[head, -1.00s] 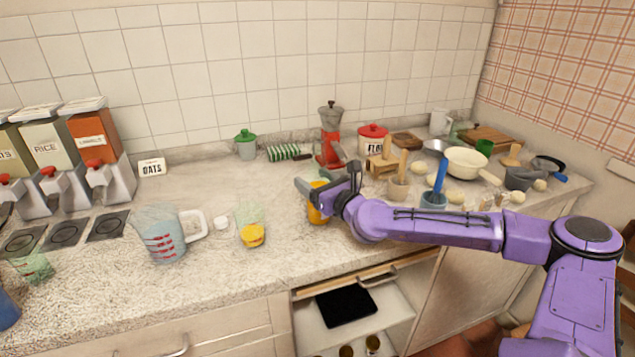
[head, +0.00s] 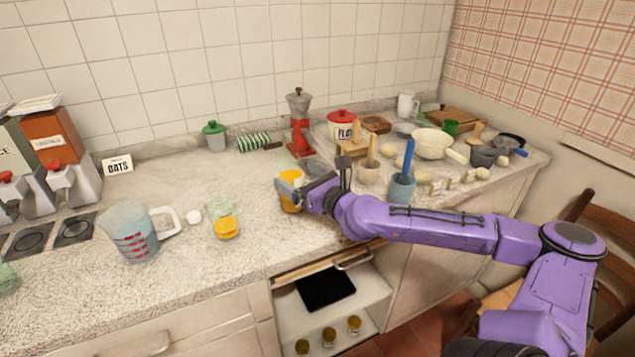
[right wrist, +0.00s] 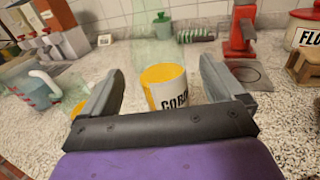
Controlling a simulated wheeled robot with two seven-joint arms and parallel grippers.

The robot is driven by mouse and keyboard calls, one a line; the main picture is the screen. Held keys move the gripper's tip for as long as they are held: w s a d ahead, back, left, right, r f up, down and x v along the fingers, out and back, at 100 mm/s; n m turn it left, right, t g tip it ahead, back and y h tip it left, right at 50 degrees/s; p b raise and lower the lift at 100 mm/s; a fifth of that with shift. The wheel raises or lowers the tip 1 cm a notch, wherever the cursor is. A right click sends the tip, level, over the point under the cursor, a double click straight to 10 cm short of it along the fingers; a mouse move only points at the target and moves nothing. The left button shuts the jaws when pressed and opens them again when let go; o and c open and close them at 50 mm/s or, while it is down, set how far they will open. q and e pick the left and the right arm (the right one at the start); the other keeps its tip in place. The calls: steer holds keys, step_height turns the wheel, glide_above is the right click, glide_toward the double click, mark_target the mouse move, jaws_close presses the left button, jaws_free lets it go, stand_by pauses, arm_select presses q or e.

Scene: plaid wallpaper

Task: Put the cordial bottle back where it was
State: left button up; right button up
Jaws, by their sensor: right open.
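The cordial bottle (head: 291,205) stands on the speckled counter near its front edge, with yellow contents. In the right wrist view the bottle (right wrist: 168,90) shows a white label with the start of its name, and clear greenish glass above the yellow. My right gripper (head: 298,188) is open around the bottle's sides. In the right wrist view its fingers (right wrist: 157,92) stand left and right of the bottle, with gaps visible; the label's lower part is hidden by my gripper's body. My left gripper is not in view.
A clear glass with orange-yellow contents (head: 227,228), a white cap-like piece (head: 194,217) and a measuring jug (head: 136,240) stand left. A red grinder (head: 300,130) stands behind. The right counter is crowded. An open compartment (head: 330,310) with several jars lies below.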

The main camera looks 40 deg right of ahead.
steer(key=s, duration=0.6)
steer(key=shift+s+d+p, duration=0.25)
steer(key=shift+s+p, duration=0.15)
steer(key=shift+p, duration=0.05)
